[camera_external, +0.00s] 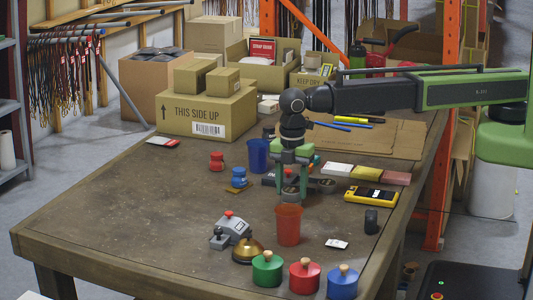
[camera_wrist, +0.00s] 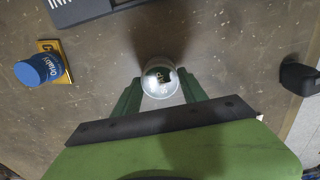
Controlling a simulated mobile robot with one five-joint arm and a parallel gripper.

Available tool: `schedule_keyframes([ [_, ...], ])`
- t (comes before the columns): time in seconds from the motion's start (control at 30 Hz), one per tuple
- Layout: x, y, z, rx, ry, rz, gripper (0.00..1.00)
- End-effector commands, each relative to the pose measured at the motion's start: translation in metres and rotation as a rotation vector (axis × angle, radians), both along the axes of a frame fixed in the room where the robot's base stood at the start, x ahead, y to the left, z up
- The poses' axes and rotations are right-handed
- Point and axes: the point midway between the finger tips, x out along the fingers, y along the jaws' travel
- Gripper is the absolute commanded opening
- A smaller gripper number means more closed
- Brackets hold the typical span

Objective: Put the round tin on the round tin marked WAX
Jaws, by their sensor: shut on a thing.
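My gripper (camera_external: 290,190) points down over the table with its green fingers shut on a small round tin (camera_external: 290,194). No WAX marking can be read on either tin. The held tin's underside is hidden.
An orange cup (camera_external: 288,226) stands in front of my gripper. A blue jar (camera_external: 238,176) is on a yellow block to the left. A dark item (camera_external: 371,221) stands at right. Several lidded pots line the front edge.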

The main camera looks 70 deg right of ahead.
Motion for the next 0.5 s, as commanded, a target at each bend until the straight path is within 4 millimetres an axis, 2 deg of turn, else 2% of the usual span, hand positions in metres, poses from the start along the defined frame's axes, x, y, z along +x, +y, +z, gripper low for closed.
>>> schedule_keyframes([
  [0.2,0.0001,-0.0002,-0.0029,0.0,0.0,0.0,0.07],
  [0.23,0.0001,-0.0002,-0.0026,0.0,0.0,0.0,0.51],
  [0.4,0.0001,-0.0002,-0.0013,0.0,0.0,0.0,0.71],
  [0.5,0.0001,-0.0002,-0.0013,0.0,0.0,0.0,0.71],
])
